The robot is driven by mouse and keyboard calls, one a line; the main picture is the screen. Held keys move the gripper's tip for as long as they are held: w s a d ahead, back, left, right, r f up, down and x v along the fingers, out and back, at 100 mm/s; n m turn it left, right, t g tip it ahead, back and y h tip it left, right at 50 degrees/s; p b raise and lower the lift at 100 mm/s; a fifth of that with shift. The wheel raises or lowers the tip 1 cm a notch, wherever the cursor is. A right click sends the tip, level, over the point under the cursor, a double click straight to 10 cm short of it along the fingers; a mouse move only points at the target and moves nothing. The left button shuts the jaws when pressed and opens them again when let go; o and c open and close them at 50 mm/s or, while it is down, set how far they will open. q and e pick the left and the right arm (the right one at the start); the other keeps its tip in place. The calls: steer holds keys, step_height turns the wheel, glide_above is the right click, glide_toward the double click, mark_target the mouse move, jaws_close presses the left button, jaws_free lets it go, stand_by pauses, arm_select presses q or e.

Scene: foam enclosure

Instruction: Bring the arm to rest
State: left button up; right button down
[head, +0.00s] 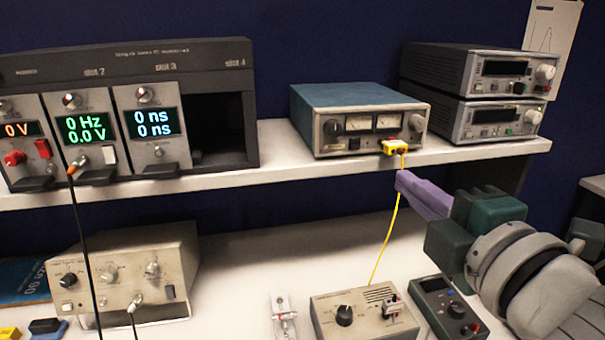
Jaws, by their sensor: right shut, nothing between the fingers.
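My right gripper (404,184) comes in from the right, with purple fingers and a dark green body. Its fingers are shut with nothing seen between them. The fingertips are below the shelf's front edge, close to a yellow cable (388,240) that hangs down from a yellow plug (396,149). The plug is at the front of a blue-topped meter unit (360,105). I cannot tell whether the fingertips touch the cable. My left gripper is not in view.
The shelf (285,166) also carries a slotted rack (130,65) and two stacked power supplies (480,85). On the bench below are a beige instrument (125,265), a beige box (350,300) and a dark handheld box (447,307). A black cable (88,240) hangs at the left.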

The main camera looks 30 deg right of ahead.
stand_by(0.5)
steer(key=s+a+f+m+g+y, duration=0.2)
steer(key=s+a+f+m+g, duration=0.2)
steer(key=s+f+m+g, duration=0.25)
steer(key=s+a+f+m+g+y, duration=0.1)
steer(key=s+a+f+m+g, duration=0.25)
steer(key=s+m+g, duration=0.5)
steer(key=s+a+r+n+t+y+p, duration=0.1)
steer(key=s+r+p, duration=0.2)
steer(key=r+p, duration=2.5)
steer(key=shift+a+r+n+t, duration=0.15)
steer(key=shift+n+t, duration=0.15)
steer(key=shift+t, duration=0.1)
steer(key=shift+s, duration=0.1)
